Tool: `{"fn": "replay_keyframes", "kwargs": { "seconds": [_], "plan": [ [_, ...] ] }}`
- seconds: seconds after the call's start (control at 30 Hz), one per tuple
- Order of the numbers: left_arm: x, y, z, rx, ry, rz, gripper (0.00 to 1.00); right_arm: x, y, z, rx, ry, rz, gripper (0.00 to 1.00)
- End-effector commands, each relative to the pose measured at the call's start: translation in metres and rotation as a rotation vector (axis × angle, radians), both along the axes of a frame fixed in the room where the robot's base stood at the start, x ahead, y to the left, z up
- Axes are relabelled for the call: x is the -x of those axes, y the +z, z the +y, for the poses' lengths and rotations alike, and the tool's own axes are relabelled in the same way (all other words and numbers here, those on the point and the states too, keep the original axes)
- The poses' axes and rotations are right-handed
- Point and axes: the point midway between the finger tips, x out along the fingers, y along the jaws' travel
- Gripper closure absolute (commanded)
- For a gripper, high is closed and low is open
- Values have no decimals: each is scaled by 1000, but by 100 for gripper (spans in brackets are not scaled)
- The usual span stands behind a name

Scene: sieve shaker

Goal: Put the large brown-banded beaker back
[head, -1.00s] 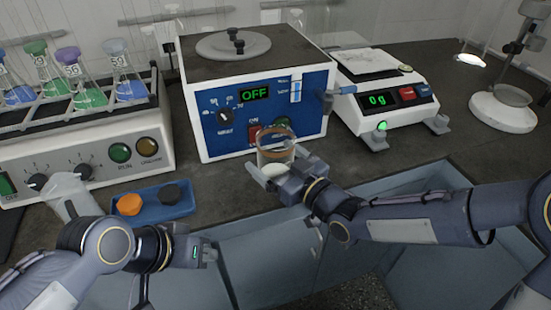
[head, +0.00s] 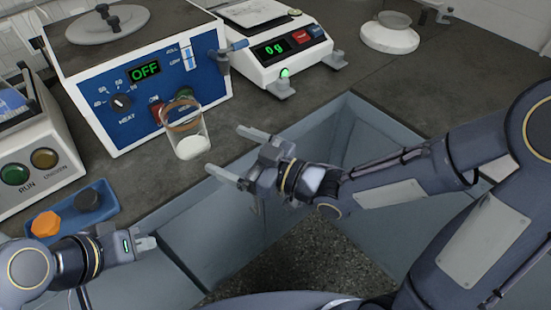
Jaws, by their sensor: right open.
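The brown-banded beaker (head: 187,132) stands upright on the dark bench, in front of the blue-fronted heater box. It is clear glass with a brown band near the rim and white material at its bottom. My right gripper (head: 224,155) is open and empty, to the right of the beaker and apart from it, with its fingers spread toward it. My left gripper (head: 148,243) is at the lower left, below the small blue tray and away from the beaker. Its fingertips look close together, but I cannot tell whether they meet.
The heater box (head: 130,80) reads OFF and stands behind the beaker. A balance (head: 275,45) reading 0 g is to its right. A blue tray (head: 103,212) holds an orange cap (head: 46,224) and a black cap (head: 87,200).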

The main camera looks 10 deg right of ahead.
Motion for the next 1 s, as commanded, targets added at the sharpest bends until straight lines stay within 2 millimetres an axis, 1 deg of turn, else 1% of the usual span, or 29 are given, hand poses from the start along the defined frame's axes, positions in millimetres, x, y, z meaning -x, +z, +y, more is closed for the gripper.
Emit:
{"fn": "replay_keyframes", "kwargs": {
  "seconds": [0.17, 0.27, 0.37, 0.43, 0.47, 0.5, 0.57, 0.6, 0.67, 0.7, 0.77, 0.8, 0.9, 1.0],
  "plan": [
    [0, 0, 0, 0, 0, 0, 100, -1, 0, -1, 2, -4, 0, 11],
    [0, 0, 0, 0, 0, 0, 100, -7, -1, -13, 42, -51, 16, 11],
    [0, 0, 0, 0, 0, 0, 100, -21, -6, -49, 140, -181, 79, 11],
    [0, 0, 0, 0, 0, 0, 100, -27, -11, -89, 221, -312, 166, 11],
    [0, 0, 0, 0, 0, 0, 100, -28, -14, -109, 250, -374, 216, 11],
    [0, 0, 0, 0, 0, 0, 100, -24, -18, -135, 284, -454, 290, 11],
    [0, 0, 0, 0, 0, 0, 100, -10, -23, -172, 314, -563, 415, 11],
    [0, 0, 0, 0, 0, 0, 100, 3, -27, -193, 323, -622, 504, 11],
    [0, 0, 0, 0, 0, 0, 100, 28, -32, -218, 317, -692, 639, 11],
    [0, 0, 0, 0, 0, 0, 100, 47, -36, -229, 306, -724, 727, 11],
    [0, 0, 0, 0, 0, 0, 100, 74, -40, -239, 280, -749, 846, 11],
    [0, 0, 0, 0, 0, 0, 100, 91, -41, -243, 259, -755, 916, 11],
    [0, 0, 0, 0, 0, 0, 100, 125, -44, -243, 217, -743, 1048, 11],
    [0, 0, 0, 0, 0, 0, 100, 146, -45, -239, 191, -723, 1126, 11]
  ]
}}
